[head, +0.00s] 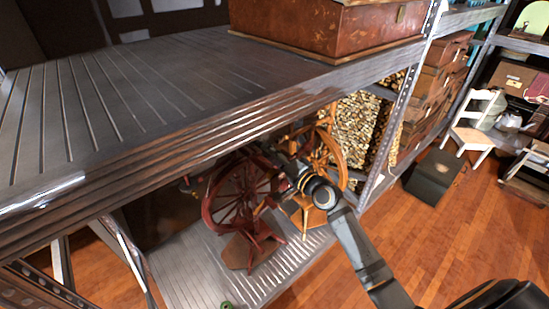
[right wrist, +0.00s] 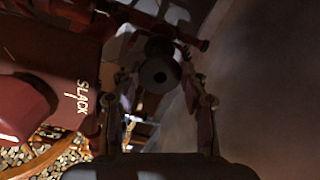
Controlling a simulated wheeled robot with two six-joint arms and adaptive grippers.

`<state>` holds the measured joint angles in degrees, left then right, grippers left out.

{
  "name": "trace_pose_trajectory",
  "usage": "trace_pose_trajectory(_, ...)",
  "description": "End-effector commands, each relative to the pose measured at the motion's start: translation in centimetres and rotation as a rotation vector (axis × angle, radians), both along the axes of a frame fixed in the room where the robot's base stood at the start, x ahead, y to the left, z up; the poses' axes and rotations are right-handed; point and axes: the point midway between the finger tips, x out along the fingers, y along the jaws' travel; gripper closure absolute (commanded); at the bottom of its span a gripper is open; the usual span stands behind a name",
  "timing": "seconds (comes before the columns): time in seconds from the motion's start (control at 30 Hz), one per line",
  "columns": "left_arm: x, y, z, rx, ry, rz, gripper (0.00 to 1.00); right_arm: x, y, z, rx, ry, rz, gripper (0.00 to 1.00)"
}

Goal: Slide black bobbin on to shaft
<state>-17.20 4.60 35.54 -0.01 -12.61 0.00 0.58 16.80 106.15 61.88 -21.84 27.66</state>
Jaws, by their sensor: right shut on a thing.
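The black bobbin (right wrist: 160,75) shows in the right wrist view with its round end and centre hole facing the camera. My right gripper (right wrist: 161,88) is shut on it, one finger at each side. In the head view my right gripper (head: 272,156) reaches in under the shelf edge, at the top of the dark red spinning wheel (head: 243,192); the bobbin cannot be made out there. In the wrist view dark red wooden parts (right wrist: 190,36) lie just beyond the bobbin. I cannot tell the shaft apart or whether the bobbin touches it. My left gripper is not in view.
A red-brown panel marked "SLACK" (right wrist: 82,98) stands close at the left in the wrist view. The upper metal shelf (head: 130,90) overhangs the wheel. A lighter wooden wheel (head: 335,150) stands close behind my right wrist. Open wooden floor (head: 440,240) lies at right.

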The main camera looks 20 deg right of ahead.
Motion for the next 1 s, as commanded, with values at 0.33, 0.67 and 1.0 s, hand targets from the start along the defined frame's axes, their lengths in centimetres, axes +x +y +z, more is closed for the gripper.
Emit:
trace_pose_trajectory(0.33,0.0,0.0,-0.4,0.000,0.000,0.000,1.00,1.3,0.5,-0.1,0.000,0.000,0.000,0.74)
trace_pose_trajectory(0.67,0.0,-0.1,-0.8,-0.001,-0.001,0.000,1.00,2.6,0.9,0.0,-0.001,-0.001,-0.001,0.74)
trace_pose_trajectory(1.0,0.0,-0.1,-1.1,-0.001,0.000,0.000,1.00,3.8,1.4,-0.1,0.000,0.000,0.000,0.74)
